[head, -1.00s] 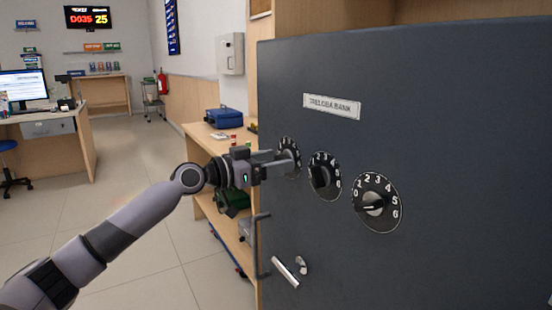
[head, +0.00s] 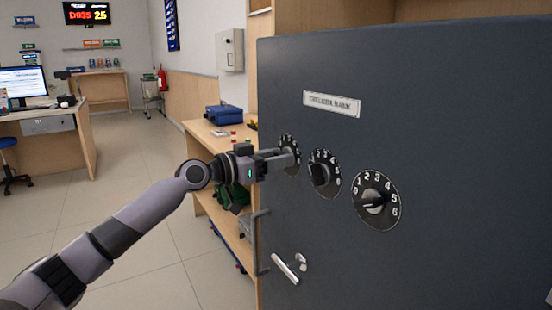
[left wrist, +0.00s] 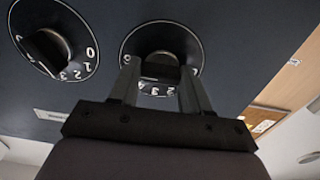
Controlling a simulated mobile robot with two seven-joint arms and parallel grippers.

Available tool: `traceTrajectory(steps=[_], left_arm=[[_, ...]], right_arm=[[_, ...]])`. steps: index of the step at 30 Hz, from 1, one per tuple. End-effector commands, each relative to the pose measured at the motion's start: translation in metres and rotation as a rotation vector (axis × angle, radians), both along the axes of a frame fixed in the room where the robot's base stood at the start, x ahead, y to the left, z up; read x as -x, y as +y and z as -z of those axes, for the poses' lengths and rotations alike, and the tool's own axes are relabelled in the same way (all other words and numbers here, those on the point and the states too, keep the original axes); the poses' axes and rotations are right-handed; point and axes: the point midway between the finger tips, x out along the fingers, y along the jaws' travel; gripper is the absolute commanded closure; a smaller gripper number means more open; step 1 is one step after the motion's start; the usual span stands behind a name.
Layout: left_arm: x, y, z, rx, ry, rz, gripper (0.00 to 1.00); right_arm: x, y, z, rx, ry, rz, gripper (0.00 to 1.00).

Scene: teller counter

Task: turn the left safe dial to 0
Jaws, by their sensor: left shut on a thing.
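The left safe dial (head: 291,143) is a black round dial with white numerals on the dark safe door. It is the farthest of three dials in the head view and is partly hidden behind my gripper. My left gripper (head: 287,158) reaches it from the left. In the left wrist view, the fingers (left wrist: 160,68) stand on both sides of the dial's black knob (left wrist: 158,62), shut on it. Some numerals of this dial (left wrist: 136,38) show, but I cannot tell which one the knob points to. My right gripper is not in view.
The middle dial (head: 324,174) and right dial (head: 376,200) sit close beside it on the safe door (head: 450,150). A door handle (head: 285,270) sticks out below. A wooden shelf unit (head: 205,131) with a blue case (head: 224,116) stands behind my gripper. Open floor lies to the left.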

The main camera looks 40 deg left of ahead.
Motion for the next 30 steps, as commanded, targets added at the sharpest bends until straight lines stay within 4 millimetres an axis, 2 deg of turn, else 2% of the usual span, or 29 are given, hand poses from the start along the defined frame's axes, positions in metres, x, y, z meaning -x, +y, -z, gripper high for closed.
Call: traceTrajectory(steps=[8,30], left_arm=[[0.0,0.0,-0.002,0.154,0.062,-0.001,0.84],[0.0,0.001,-0.005,0.801,0.329,-0.001,0.84]], right_arm=[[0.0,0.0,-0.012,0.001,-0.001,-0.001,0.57],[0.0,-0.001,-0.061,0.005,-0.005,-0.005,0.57]])
